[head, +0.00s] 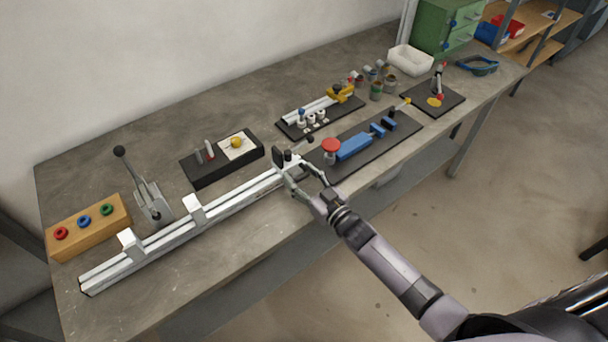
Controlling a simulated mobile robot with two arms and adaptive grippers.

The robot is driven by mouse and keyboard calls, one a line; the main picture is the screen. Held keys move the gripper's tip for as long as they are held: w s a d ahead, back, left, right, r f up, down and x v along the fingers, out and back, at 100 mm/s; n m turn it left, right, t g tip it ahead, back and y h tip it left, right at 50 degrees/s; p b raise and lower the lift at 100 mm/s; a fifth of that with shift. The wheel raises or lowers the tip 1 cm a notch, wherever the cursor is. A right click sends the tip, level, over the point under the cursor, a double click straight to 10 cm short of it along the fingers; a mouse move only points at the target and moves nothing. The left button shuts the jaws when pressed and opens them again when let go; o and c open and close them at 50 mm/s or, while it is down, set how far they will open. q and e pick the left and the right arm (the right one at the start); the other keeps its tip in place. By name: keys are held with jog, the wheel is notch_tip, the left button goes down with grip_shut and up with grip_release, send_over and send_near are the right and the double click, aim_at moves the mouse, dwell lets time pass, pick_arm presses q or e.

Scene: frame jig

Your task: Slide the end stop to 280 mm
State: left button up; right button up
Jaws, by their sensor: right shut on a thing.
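A long pale aluminium rail (231,203) runs along the front of the bench, from the lower left up to my right gripper. Two white blocks sit on it, one near the left end (131,245) and one near the middle (194,211). A dark upright piece (277,156), which looks like the end stop, is at the rail's right end. My right gripper (294,171) is at that end, shut on the end stop; its fingers partly hide it. Scale marks are too small to read. My left gripper is not in view.
A blue clamp (354,146) on a dark board lies right of my gripper, with a red knob (331,146) close by. A black block (222,160), a lever (150,195) and a wooden button box (88,228) stand behind the rail. The rail's front side is clear.

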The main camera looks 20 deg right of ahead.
jog(key=a, duration=0.1)
jog(key=s+a, duration=0.1)
jog(key=a, duration=0.1)
jog(key=shift+s+a, duration=0.1)
jog(key=shift+a, duration=0.1)
jog(key=o, duration=1.4)
jog(key=v, duration=1.2)
jog(key=shift+d, duration=0.1)
